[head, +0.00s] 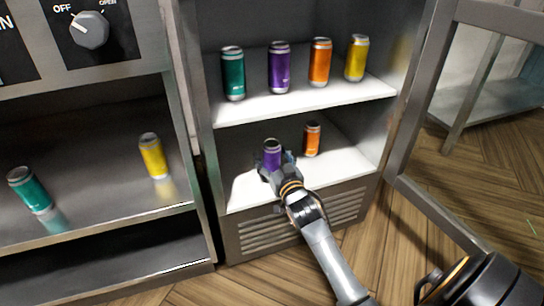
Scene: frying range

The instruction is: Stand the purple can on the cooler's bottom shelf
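The purple can (272,150) is upright over the front left part of the cooler's bottom shelf (345,163). My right gripper (276,165) reaches in from the front, with its fingers around the can's lower part. It looks shut on the can. The gripper hides the can's base, so I cannot tell whether it touches the shelf. Another purple can (279,68) stands on the shelf above. My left gripper is not in view.
An orange can (312,139) stands farther back on the bottom shelf. The upper shelf (300,104) holds a row of green, purple, orange and yellow cans. The cooler door (422,205) is open at right. Yellow (153,156) and green (30,190) cans stand in the steel unit at left.

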